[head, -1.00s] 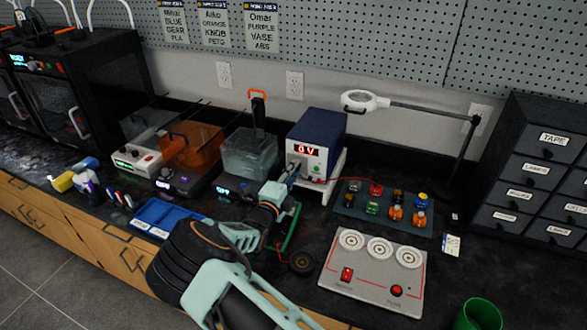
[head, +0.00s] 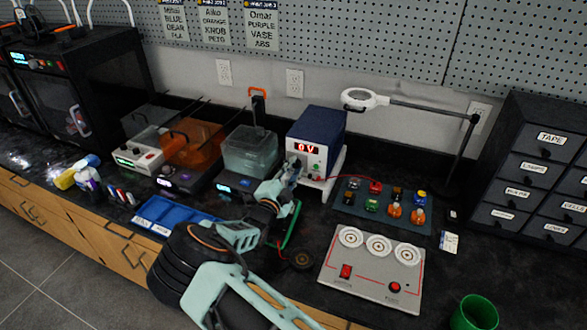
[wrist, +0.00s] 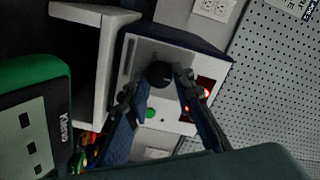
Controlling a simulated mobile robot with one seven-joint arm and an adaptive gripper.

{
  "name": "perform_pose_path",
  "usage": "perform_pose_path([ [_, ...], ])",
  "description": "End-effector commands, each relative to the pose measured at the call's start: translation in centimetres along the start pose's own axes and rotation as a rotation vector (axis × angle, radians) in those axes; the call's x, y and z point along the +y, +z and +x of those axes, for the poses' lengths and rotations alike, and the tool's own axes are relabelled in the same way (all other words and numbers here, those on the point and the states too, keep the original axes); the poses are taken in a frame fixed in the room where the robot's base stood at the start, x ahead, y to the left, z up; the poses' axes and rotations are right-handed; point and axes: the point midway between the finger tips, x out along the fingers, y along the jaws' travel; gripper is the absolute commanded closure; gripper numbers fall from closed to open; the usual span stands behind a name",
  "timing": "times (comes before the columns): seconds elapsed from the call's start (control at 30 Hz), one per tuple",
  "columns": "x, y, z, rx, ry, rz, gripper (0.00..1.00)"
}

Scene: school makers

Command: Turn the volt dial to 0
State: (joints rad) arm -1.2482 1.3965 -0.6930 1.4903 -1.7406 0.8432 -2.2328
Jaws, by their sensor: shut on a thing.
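The volt supply is a blue box (head: 322,126) with a pale front panel on a white stand. Its red display (head: 306,148) appears to read 0 V. In the wrist view its black round volt dial (wrist: 159,74) sits on the panel between my fingertips. My gripper (wrist: 160,80) is shut on the dial, a finger on each side. In the head view my gripper (head: 292,168) reaches the left part of the panel and hides the dial there. A green round spot (wrist: 150,114) shows on the panel below the dial.
A red lead runs right from the panel to a dark mat (head: 375,208) with several small coloured parts. A clear tank (head: 250,152) stands close left. A magnifier lamp (head: 365,100) stands behind right.

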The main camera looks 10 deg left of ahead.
Motion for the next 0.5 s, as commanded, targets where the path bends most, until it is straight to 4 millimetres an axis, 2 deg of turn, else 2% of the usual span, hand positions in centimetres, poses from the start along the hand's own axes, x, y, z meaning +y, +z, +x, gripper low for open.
perform_pose_path([
  [0.3, 0.05, 0.02, -0.02, -0.001, 0.0, -0.003, 1.0],
  [0.33, 0.05, 0.02, -0.02, -0.001, 0.0, -0.003, 0.77],
  [0.5, 0.04, 0.02, -0.02, 0.0, 0.0, -0.002, 0.6],
])
